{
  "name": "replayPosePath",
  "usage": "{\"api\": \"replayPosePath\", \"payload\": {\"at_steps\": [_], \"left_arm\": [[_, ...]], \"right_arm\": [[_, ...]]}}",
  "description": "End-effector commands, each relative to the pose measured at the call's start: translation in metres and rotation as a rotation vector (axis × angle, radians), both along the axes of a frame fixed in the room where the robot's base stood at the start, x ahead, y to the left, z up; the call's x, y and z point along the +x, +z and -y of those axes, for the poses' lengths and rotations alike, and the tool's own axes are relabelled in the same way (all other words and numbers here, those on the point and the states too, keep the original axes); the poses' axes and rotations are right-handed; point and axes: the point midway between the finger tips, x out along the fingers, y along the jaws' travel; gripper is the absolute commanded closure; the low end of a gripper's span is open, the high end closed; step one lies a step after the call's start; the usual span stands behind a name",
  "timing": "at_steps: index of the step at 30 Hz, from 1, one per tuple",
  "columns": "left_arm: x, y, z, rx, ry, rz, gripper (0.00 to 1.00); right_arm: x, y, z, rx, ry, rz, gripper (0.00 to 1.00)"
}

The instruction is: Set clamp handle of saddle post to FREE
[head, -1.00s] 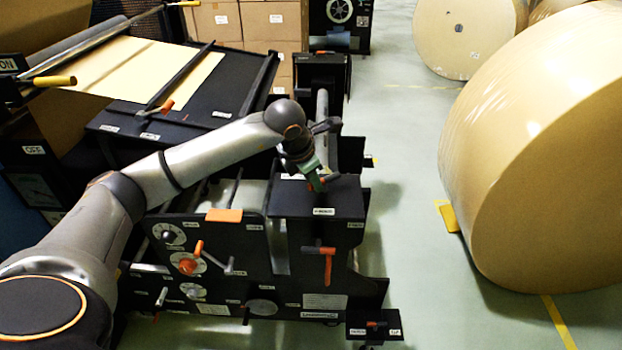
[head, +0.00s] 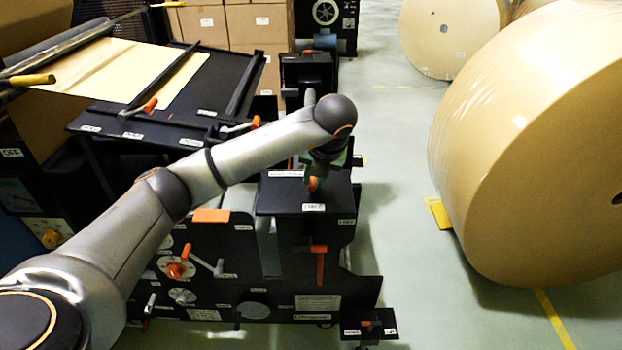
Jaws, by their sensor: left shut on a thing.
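The black saddle post (head: 272,202) stands at the right end of the black machine, with small white labels on its top and front edge that are too blurred to read surely. Its clamp handle (head: 312,184) lies on top and shows only as a short orange-red end; the rest is hidden behind my wrist. My left gripper (head: 325,172) reaches down from above, shut on the clamp handle. Its fingertips are mostly hidden by my wrist and forearm. My right gripper is not in view.
An orange-red lever (head: 319,264) hangs on the machine's front below the post. A small black pedal box (head: 368,326) stands on the floor in front.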

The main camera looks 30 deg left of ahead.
Motion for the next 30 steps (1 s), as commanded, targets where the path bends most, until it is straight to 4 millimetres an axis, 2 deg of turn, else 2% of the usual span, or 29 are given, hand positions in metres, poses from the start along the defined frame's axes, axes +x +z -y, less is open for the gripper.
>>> {"api": "replayPosePath", "payload": {"at_steps": [9,24,25,30], "left_arm": [[0.0027,0.0008,0.0027,0.000,0.101,0.002,1.00],[0.0030,0.0008,0.0033,-0.002,0.116,0.003,1.00],[0.0030,0.0008,0.0032,-0.002,0.116,0.003,0.73],[0.0028,0.0005,0.0032,-0.001,0.114,0.002,0.54]], "right_arm": [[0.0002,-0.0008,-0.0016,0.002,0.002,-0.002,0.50],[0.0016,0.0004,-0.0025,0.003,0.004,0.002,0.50],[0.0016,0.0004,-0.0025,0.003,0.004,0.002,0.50],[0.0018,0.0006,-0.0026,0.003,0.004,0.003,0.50]]}}
